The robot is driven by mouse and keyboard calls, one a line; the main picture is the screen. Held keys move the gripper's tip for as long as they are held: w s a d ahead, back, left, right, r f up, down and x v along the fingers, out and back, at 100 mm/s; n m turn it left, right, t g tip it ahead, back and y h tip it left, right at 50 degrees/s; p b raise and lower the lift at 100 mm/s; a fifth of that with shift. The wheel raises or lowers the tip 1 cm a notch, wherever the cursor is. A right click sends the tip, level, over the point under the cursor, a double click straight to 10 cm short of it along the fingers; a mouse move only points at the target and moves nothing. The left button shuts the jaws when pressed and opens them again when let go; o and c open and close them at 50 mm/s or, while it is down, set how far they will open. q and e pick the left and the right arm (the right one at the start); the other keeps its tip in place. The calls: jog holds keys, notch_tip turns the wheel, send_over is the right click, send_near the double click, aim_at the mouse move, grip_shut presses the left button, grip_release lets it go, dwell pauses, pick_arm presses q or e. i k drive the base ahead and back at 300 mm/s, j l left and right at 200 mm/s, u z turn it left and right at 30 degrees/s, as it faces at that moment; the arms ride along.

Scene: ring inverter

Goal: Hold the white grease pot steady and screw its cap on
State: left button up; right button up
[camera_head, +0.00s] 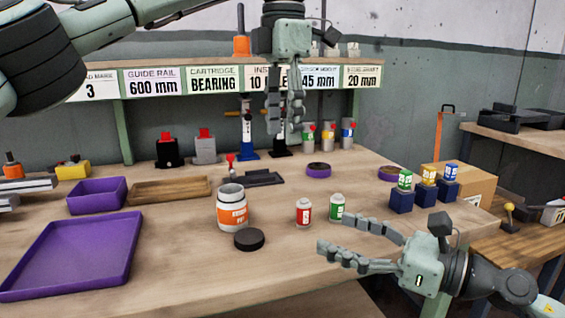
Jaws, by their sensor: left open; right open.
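The white grease pot (232,205) with an orange label stands upright and open-topped near the middle of the table. Its black cap (249,239) lies flat on the wood just in front of the pot, slightly right, apart from or barely beside it. My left gripper (284,122) hangs from above, fingers pointing down, open and empty, in the air behind and to the right of the pot. My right gripper (322,252) comes in from the lower right, fingers pointing left, open and empty, to the right of the cap and in front of the small cans.
A red can (304,212) and a green can (337,207) stand right of the pot. Purple trays (75,252) and a wooden tray (170,190) lie left. Blue blocks (401,201) holding small cans stand at the right. A labelled shelf (190,82) runs along the back.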

aim_at(232, 204)
jog(key=k+l, duration=0.15)
jog(key=l, duration=0.2)
jog(key=k+l, duration=0.15)
jog(key=l, duration=0.15)
jog(key=k+l, duration=0.15)
jog(key=l, duration=0.2)
jog(key=k+l, duration=0.15)
jog(key=l, duration=0.15)
